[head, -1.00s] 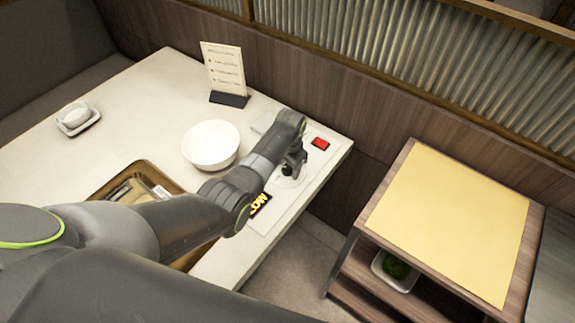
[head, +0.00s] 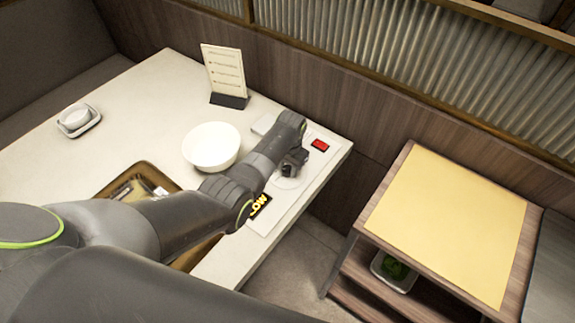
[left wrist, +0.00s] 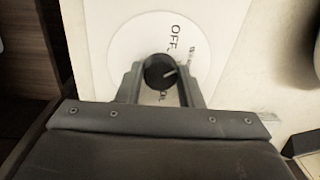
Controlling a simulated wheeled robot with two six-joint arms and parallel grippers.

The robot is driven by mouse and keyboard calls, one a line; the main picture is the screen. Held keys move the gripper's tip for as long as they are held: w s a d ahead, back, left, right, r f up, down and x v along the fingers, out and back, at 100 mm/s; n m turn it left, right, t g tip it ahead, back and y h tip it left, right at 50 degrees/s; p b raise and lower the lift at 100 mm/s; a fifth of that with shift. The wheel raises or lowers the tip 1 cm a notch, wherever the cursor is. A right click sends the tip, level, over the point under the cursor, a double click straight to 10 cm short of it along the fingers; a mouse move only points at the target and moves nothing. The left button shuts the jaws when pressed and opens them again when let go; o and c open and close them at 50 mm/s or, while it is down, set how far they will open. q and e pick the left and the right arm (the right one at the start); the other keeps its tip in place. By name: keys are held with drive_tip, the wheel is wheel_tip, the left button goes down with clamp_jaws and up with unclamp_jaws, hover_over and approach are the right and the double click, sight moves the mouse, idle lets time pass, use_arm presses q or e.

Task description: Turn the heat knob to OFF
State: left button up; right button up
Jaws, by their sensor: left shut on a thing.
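The heat knob (left wrist: 158,72) is a round black knob with a white pointer line, on a white disc (left wrist: 126,48) in the left wrist view. The line points right and slightly up. The word OFF is printed on the disc above the knob; lettering below it is partly hidden. My left gripper (left wrist: 160,71) is shut on the knob, one finger at each side. In the head view my left gripper (head: 292,164) is over the white panel (head: 283,207) at the table's right end and hides the knob. My right gripper is not in view.
A wooden side shelf (head: 450,220) stands right, beyond a gap.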

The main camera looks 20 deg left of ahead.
use_arm(q)
drive_tip(key=n+p, duration=0.1)
drive_tip(key=n, duration=0.2)
drive_tip(key=shift+r+n, duration=0.1)
drive_tip(key=shift+n, duration=2.1)
drive_tip(key=o, duration=1)
drive_tip(key=shift+c, duration=0.2)
